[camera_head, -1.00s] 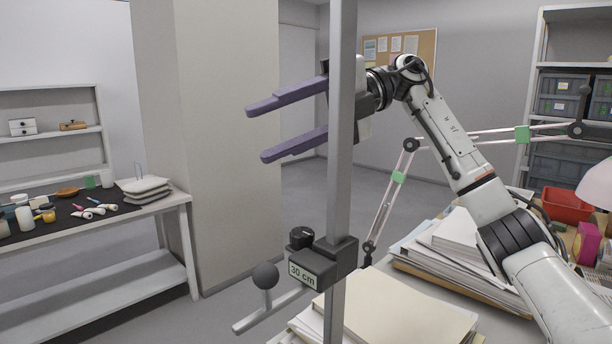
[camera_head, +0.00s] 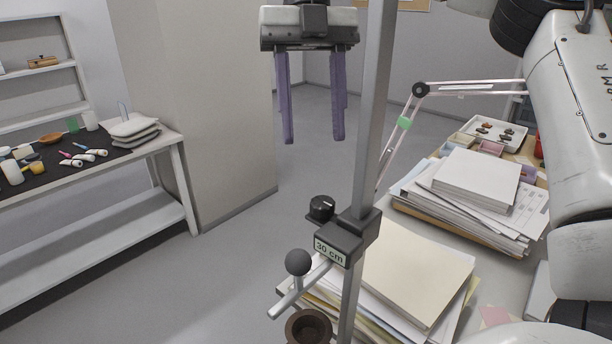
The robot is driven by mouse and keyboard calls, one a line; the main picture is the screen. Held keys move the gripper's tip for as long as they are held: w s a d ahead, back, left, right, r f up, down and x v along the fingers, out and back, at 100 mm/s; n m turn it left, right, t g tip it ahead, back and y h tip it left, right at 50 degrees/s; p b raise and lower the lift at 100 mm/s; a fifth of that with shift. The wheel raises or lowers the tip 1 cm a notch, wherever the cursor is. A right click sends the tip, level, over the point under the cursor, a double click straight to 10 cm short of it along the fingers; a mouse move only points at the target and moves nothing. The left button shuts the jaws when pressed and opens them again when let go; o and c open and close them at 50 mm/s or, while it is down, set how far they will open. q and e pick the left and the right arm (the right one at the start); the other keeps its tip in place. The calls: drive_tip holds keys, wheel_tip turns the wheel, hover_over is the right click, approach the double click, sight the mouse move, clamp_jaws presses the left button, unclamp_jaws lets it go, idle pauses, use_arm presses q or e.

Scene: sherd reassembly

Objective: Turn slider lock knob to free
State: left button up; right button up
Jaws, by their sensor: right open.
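The slider (camera_head: 352,238) is a dark block on an upright grey post (camera_head: 374,120), with a "30 cm" label on its front. Its lock knob (camera_head: 321,208) is a black round knob with a pale mark on top, at the slider's upper left. A rod with a dark ball (camera_head: 298,262) sticks out below the label. My right gripper (camera_head: 312,138) is open and empty, its two purple fingers pointing down above the lock knob, clear of it. My left gripper is not in view.
Paper stacks (camera_head: 415,275) lie on the desk behind and right of the post. A jointed lamp arm (camera_head: 420,90) stands behind it. A brown ring-shaped piece (camera_head: 308,326) is at the bottom. A side table (camera_head: 150,165) with tools stands at left; the floor between is clear.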

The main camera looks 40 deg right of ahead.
sight(323, 201)
drive_tip(key=shift+d+x, duration=0.2)
drive_tip(key=shift+x, duration=2.3)
drive_tip(key=shift+d+x, duration=0.2)
drive_tip(key=shift+x, duration=2.25)
drive_tip(key=shift+s, duration=0.15)
drive_tip(key=shift+c, duration=0.4)
drive_tip(key=c, duration=1)
